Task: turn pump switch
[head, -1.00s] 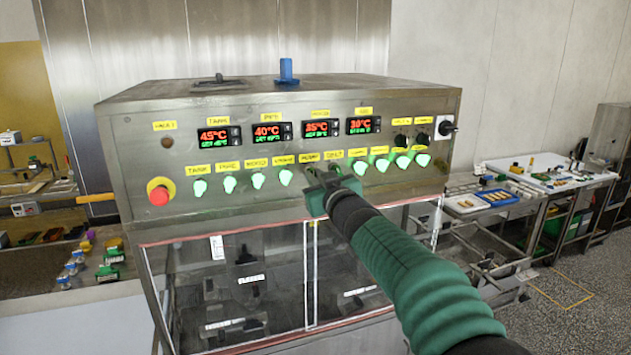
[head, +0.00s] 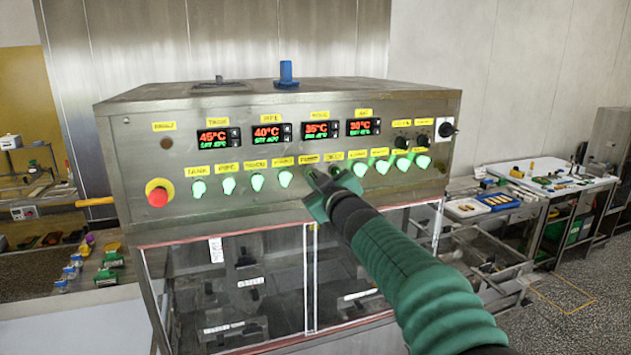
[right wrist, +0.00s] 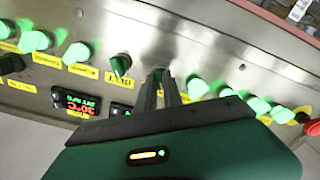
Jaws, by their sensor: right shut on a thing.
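The control panel (head: 282,215) of a steel machine carries a row of switch knobs under yellow labels. My right gripper (head: 311,178) reaches in from the lower right, its fingers shut on the pump switch below a yellow label (head: 309,158). The right wrist view shows the panel upside down, with the fingers (right wrist: 164,88) closed around the pump switch knob. They hide most of this knob, so its exact angle and whether it is lit cannot be told. Beside it is an unlit dark green knob (right wrist: 120,65). My left gripper is not in view.
Lit green knobs (head: 285,178) stand close on both sides. A red emergency button (head: 158,193) is at the panel's left. Four red temperature displays (head: 268,133) sit above the row. A clear guarded front (head: 270,285) lies below. A side table (head: 560,180) stands at the right.

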